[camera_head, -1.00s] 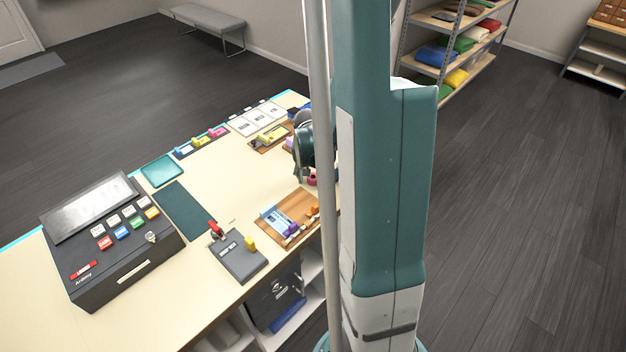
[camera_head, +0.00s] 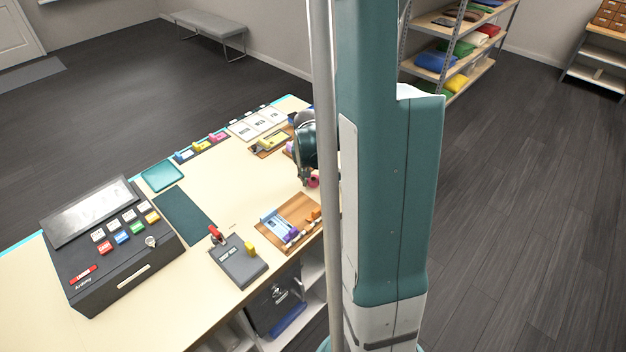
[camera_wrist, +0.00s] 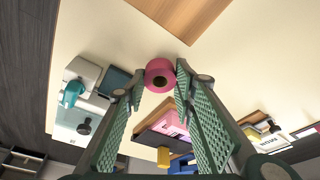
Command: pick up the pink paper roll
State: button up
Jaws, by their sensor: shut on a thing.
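The pink paper roll (camera_wrist: 159,74) is a short pink cylinder with a dark hole in its end. In the wrist view it sits between the tips of my gripper (camera_wrist: 157,88), with a green finger against each side. In the head view the roll (camera_head: 313,182) is a small pink spot just below my gripper (camera_head: 306,172), near the counter's right edge. My gripper is shut on the roll. Whether the roll touches the counter is hard to tell. My column hides part of the arm.
A wooden tray (camera_head: 290,222) with a blue card and small coloured items lies nearby. A dark card terminal (camera_head: 240,258) is beside it. A cash register (camera_head: 110,245) stands at left. A green mat (camera_head: 185,215) lies mid-counter. The cream counter (camera_head: 235,195) between is clear.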

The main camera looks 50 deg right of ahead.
aim_at(313, 180)
jog(key=shift+r, duration=4.25)
